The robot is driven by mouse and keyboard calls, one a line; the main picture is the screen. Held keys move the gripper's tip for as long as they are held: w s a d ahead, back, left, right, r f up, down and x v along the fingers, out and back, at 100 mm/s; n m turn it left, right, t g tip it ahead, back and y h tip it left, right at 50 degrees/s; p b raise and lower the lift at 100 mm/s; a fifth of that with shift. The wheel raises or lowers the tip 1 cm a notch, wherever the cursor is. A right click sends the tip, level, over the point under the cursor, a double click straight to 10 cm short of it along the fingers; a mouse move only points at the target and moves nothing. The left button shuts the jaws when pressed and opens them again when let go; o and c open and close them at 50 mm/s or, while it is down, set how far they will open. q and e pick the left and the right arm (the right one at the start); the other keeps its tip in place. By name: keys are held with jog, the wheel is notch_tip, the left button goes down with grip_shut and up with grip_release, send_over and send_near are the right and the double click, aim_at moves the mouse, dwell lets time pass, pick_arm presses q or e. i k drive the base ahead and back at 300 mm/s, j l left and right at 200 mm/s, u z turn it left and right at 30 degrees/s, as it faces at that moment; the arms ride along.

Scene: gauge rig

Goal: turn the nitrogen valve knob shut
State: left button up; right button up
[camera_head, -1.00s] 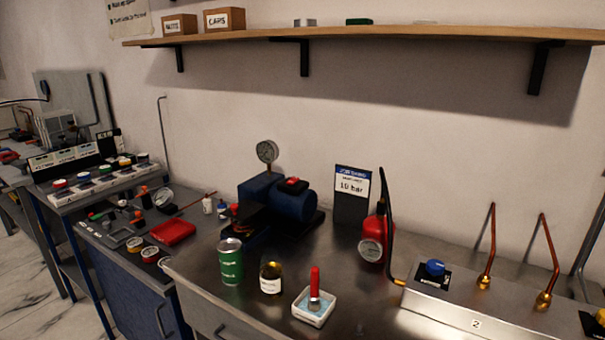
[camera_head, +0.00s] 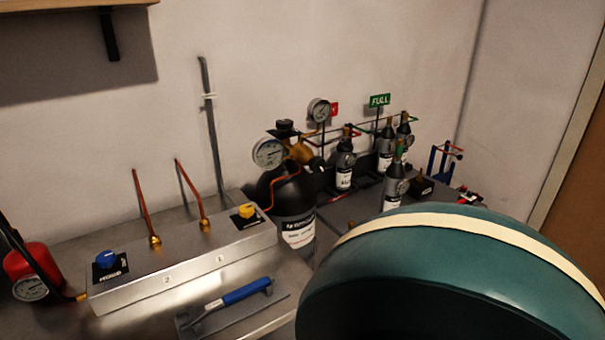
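A blue knob (camera_head: 106,259) sits on the left end of a metal manifold block (camera_head: 180,274), with a black label under it that is too small to read surely. A yellow knob (camera_head: 247,211) sits at the block's right end on a similar label. I cannot tell from the labels which knob is the nitrogen one. A black gas cylinder (camera_head: 290,204) with a brass regulator and a dial gauge (camera_head: 268,153) stands behind the block's right end. Neither gripper is in view.
A tool with a blue handle (camera_head: 246,291) lies on a grey tray in front of the block. Two copper pipes (camera_head: 190,192) rise from the block. Small cylinders (camera_head: 345,172) stand right. A large teal rounded shape hides the bottom right.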

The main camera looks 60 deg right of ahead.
aim_at(282, 124)
jog(key=z, duration=1.9)
